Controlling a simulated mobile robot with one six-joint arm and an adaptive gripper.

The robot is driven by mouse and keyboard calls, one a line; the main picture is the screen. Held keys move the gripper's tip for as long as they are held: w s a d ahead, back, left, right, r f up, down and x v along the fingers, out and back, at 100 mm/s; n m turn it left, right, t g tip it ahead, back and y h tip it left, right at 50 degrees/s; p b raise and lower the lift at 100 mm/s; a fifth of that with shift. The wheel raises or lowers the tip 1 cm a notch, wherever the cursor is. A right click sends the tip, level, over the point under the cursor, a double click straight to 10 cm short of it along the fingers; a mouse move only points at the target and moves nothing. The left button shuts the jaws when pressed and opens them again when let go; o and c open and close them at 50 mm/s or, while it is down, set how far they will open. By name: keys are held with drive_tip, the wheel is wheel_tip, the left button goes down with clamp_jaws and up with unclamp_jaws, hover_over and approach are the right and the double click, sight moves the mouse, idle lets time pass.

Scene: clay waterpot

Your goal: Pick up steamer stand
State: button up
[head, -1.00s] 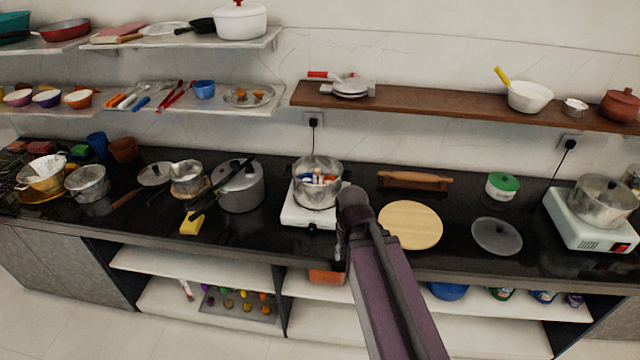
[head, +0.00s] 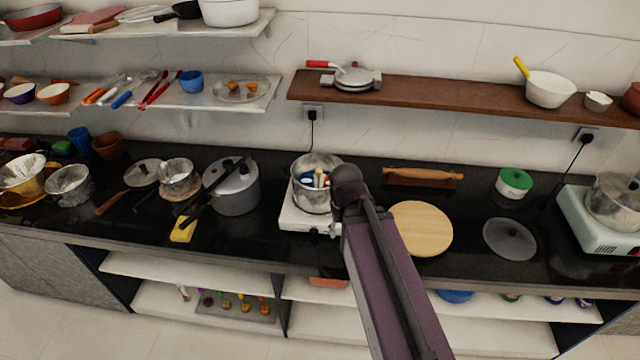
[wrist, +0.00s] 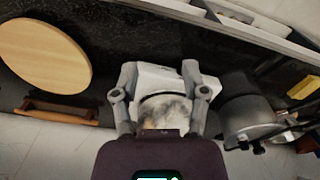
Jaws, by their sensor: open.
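I cannot pick out a steamer stand for certain in either view. A grey metal pot (head: 302,196) holding small coloured items stands on a white stove (head: 296,219) at the middle of the counter. My arm hides the pot's right side in the head view, and my gripper cannot be made out there. In the wrist view my gripper (wrist: 160,72) is open. Its fingers show on either side of the pot (wrist: 165,112) and in front of the white stove (wrist: 155,76). I cannot tell whether they touch the pot.
A round wooden board (head: 422,229) lies right of the stove, with a rolling pin (head: 424,174) behind it. A pressure cooker (head: 236,188) stands left of the stove. A brown shelf (head: 440,99) runs above the counter. Dark counter shows around the glass lid (head: 509,239).

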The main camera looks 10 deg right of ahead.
drive_tip(key=shift+o, duration=1.1)
drive_tip(key=shift+a, duration=0.1)
drive_tip(key=w+a+m+t+h+b, duration=0.1)
drive_tip(key=w+a+m+h+b, duration=0.1)
drive_tip(key=w, duration=0.4)
drive_tip(key=w+a+f+m+t+h+b, duration=0.1)
drive_tip(key=w+a+m+h+b, duration=0.1)
drive_tip(key=w+m+h+b, duration=0.2)
drive_tip(key=w+a+m+t+h+b, duration=0.1)
drive_tip(key=w+a+m+h+b, duration=0.2)
drive_tip(key=w, duration=0.6)
drive_tip(key=shift+f+m+t+h, duration=0.3)
drive_tip(key=shift+f+t, duration=0.05)
drive_tip(key=shift+t, duration=0.05)
drive_tip(key=w+a+r+m+t+h+b, duration=0.1)
drive_tip(key=w+a+r+m+t+h, duration=0.1)
drive_tip(key=w+a+m, duration=0.1)
drive_tip(key=shift+w+a+r+t+b, duration=0.35)
drive_tip(key=shift+w+a, duration=0.4)
drive_tip(key=shift+a, duration=0.45)
drive_tip(key=shift+f+h, duration=0.1)
drive_tip(key=shift+h, duration=0.2)
